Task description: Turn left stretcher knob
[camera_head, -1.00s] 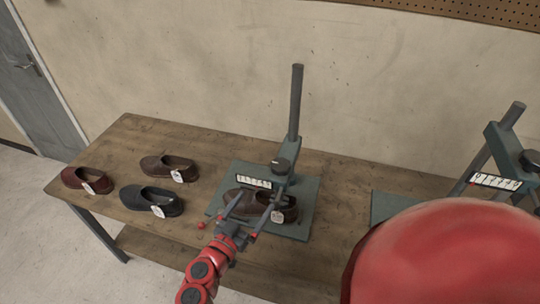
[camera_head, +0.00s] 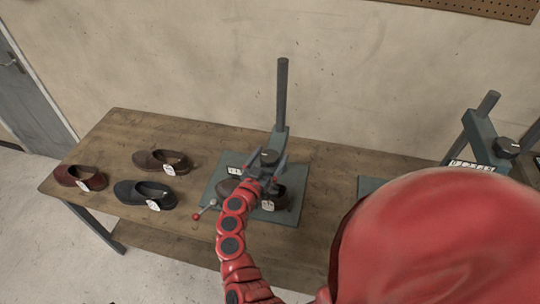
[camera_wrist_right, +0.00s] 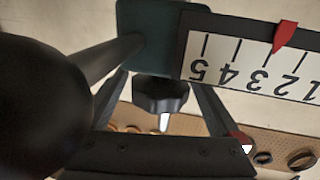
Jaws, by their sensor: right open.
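The left stretcher stands on the bench with a grey base plate (camera_head: 298,200) and a tall post. Its dark round knob (camera_head: 269,157) is on the near side of the post. My right gripper (camera_head: 268,165) is at the knob, with its fingers open on either side of it. In the right wrist view the knob (camera_wrist_right: 160,92), with a white pointer mark, sits between the two fingers, with a gap visible on each side. The number scale (camera_wrist_right: 250,62) has its red pointer (camera_wrist_right: 285,35) near 2. A brown shoe (camera_head: 272,196) on the stretcher is partly hidden by my arm. My left gripper is not in view.
A red shoe (camera_head: 82,177), a brown shoe (camera_head: 160,160) and a black shoe (camera_head: 143,193) lie on the bench (camera_head: 110,130) to the left. A lever with a red ball (camera_head: 196,217) sticks out at the left stretcher's front. A second stretcher (camera_head: 483,135) stands at right.

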